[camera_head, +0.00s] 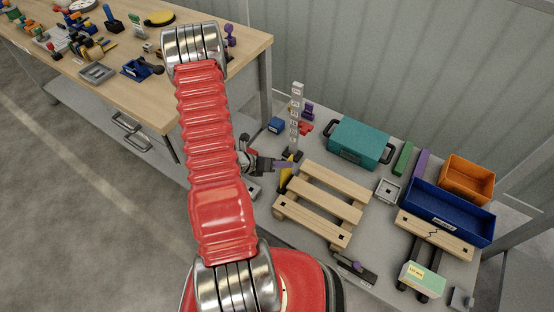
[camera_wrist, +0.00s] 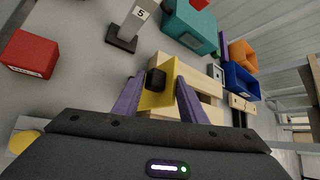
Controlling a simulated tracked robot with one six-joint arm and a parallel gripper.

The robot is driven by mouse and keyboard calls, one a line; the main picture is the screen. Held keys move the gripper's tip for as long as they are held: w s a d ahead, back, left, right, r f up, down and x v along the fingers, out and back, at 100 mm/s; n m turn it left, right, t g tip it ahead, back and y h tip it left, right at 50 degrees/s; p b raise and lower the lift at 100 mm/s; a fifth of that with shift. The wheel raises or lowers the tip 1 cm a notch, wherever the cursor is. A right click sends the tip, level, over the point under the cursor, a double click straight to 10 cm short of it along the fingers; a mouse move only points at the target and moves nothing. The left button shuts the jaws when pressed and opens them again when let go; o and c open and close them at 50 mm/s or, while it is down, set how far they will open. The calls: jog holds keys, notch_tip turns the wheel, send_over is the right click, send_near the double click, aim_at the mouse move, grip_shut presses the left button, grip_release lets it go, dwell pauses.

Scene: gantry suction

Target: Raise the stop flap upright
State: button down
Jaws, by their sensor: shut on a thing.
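The yellow plate (camera_head: 286,178), which looks like the stop flap, is at the left end of the wooden pallet (camera_head: 327,201) in the head view. Its exact tilt cannot be told. In the wrist view the yellow plate (camera_wrist: 171,73) stands between the purple fingers of my gripper (camera_wrist: 160,85), with a black block (camera_wrist: 155,80) on its face. My gripper (camera_head: 287,165) is shut on the plate. The plate's lower edge and hinge are hidden.
A white numbered post (camera_head: 296,112) stands just behind the plate, close to my gripper. A teal case (camera_head: 358,143), a blue bin (camera_head: 448,212) and an orange bin (camera_head: 467,179) lie to the right. A red box (camera_wrist: 30,54) shows left in the wrist view.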

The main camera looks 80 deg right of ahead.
jog(key=shift+s+a, duration=0.45)
jog(key=c, duration=1.6)
grip_release()
jog(key=shift+f, duration=0.1)
jog(key=shift+o, duration=0.2)
jog(key=shift+w, duration=0.15)
jog(key=v, duration=1.3)
jog(key=shift+w+r, duration=0.25)
